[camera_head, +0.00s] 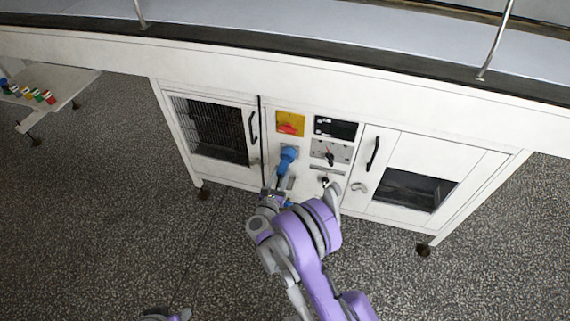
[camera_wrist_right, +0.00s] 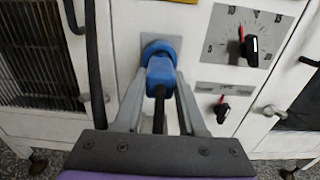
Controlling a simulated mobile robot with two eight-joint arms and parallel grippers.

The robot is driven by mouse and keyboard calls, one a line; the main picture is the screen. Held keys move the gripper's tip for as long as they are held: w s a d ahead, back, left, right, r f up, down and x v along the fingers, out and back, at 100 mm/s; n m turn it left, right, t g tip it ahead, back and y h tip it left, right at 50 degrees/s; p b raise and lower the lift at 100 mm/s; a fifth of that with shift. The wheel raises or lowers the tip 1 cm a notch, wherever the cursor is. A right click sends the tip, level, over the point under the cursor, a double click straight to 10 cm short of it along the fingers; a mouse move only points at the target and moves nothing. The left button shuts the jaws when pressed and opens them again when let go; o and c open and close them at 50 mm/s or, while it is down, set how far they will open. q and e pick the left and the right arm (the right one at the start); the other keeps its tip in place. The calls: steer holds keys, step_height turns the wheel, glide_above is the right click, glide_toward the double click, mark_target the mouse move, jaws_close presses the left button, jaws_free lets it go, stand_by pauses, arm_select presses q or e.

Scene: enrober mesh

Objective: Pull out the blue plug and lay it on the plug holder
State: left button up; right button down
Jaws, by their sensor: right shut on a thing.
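The blue plug (camera_head: 288,156) sits at its socket on the white machine's front panel, below a yellow plate. In the right wrist view the blue plug (camera_wrist_right: 161,68) has its round collar up against a grey socket plate (camera_wrist_right: 146,40), and a black cable runs down from it. My right gripper (camera_head: 283,172) is shut on the plug, with one finger on each side in the right wrist view (camera_wrist_right: 160,80). A white shelf (camera_head: 60,90) at the far left bears several small coloured pieces; I cannot tell for sure that it is the plug holder.
Right of the plug are a rotary switch (camera_head: 329,155) and a smaller knob (camera_wrist_right: 222,108). Cabinet doors with dark handles (camera_head: 253,128) flank the panel. A yellow plate with a red switch (camera_head: 289,125) is above. The speckled floor at left is clear.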

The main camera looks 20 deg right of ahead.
steer(key=shift+v, duration=2.5)
